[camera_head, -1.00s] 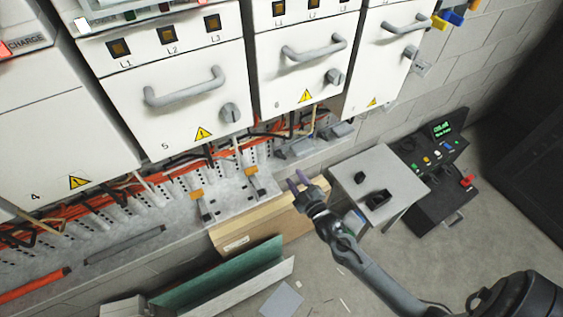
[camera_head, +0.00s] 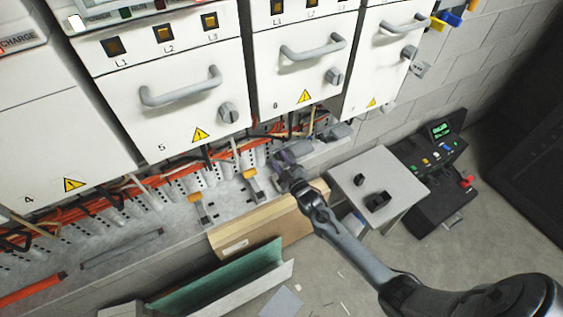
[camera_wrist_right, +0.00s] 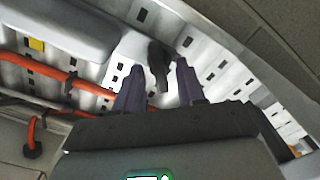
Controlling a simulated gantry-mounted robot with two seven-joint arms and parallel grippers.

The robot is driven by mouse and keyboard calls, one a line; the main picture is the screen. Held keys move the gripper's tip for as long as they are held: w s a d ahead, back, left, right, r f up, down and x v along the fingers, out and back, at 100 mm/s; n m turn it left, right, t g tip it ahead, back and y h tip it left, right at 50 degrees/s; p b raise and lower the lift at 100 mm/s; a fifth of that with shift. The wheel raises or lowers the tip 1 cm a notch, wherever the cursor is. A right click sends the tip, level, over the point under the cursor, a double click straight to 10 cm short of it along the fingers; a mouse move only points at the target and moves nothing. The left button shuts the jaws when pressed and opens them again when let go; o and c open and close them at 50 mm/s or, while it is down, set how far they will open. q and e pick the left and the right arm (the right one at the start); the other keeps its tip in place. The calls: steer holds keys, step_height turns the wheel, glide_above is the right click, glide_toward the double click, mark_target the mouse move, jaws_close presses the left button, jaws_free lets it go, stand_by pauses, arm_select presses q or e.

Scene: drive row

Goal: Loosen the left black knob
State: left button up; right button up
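A black knob (camera_wrist_right: 158,62) shows in the right wrist view on a pale perforated metal rail. It stands just ahead of and between the purple fingertips of my right gripper (camera_wrist_right: 160,74). The fingers are spread apart, and I see no clear contact with the knob. In the head view my right gripper (camera_head: 282,157) is at the rail below the cabinet marked 6, and the gripper hides the knob there. I cannot tell from the head view which knob it is at. My left gripper is not in view.
White cabinets (camera_head: 180,125) with grey handles overhang the rail (camera_head: 225,192). Orange cables (camera_wrist_right: 60,76) run along it. A wooden box (camera_head: 265,226) lies below my right gripper. A grey stand (camera_head: 350,170) with small black parts and a control console (camera_head: 430,170) stand to the right.

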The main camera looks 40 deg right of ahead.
jaws_close()
steer(key=shift+n, duration=0.3)
steer(key=shift+f+n+p, duration=0.2)
steer(key=shift+n+p, duration=0.95)
steer(key=shift+n, duration=3.65)
steer(key=shift+f+n+p, duration=0.2)
steer(key=shift+n+p, duration=0.95)
steer(key=shift+n, duration=3.65)
